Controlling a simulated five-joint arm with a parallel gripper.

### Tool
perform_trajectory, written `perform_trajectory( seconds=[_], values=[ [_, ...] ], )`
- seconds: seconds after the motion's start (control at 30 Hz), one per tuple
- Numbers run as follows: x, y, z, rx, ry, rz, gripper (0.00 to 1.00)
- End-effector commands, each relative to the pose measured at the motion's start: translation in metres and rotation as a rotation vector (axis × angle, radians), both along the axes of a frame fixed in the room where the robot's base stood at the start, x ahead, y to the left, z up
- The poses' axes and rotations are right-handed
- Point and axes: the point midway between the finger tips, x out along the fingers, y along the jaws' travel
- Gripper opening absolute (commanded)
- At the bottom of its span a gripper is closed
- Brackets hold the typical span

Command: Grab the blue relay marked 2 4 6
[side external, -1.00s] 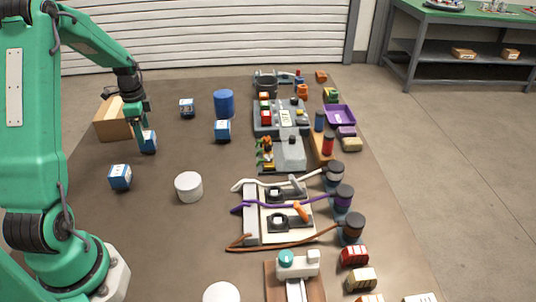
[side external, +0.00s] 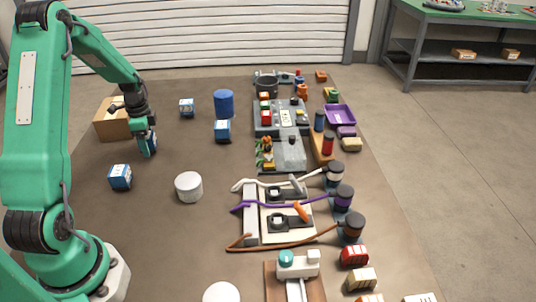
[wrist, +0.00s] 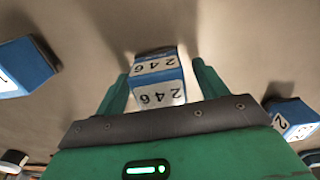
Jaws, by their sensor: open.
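The blue relay with white label faces marked 2 4 6 (wrist: 157,85) is in the middle of the wrist view, upside down in that picture. My gripper (wrist: 160,72) is open, with one green finger on each side of the relay. I cannot tell whether either finger touches it. In the side external view my gripper (side external: 147,142) points down over this relay (side external: 153,146) and hides most of it.
A cardboard box (side external: 112,120) is close behind my gripper. A blue cylinder (side external: 223,103) and white cylinder (side external: 189,187) stand apart.

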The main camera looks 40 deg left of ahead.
Motion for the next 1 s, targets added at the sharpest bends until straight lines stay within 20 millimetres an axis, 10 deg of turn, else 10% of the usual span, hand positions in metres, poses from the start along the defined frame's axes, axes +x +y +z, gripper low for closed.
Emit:
perform_trajectory(
  seconds=[0.1,0.37,1.0],
  values=[
    [0.000,0.000,0.000,0.000,0.000,0.000,0.72],
    [0.000,0.000,0.000,0.000,0.000,0.000,0.21],
    [0.001,0.001,0.026,0.002,-0.003,0.000,0.20]
  ],
)
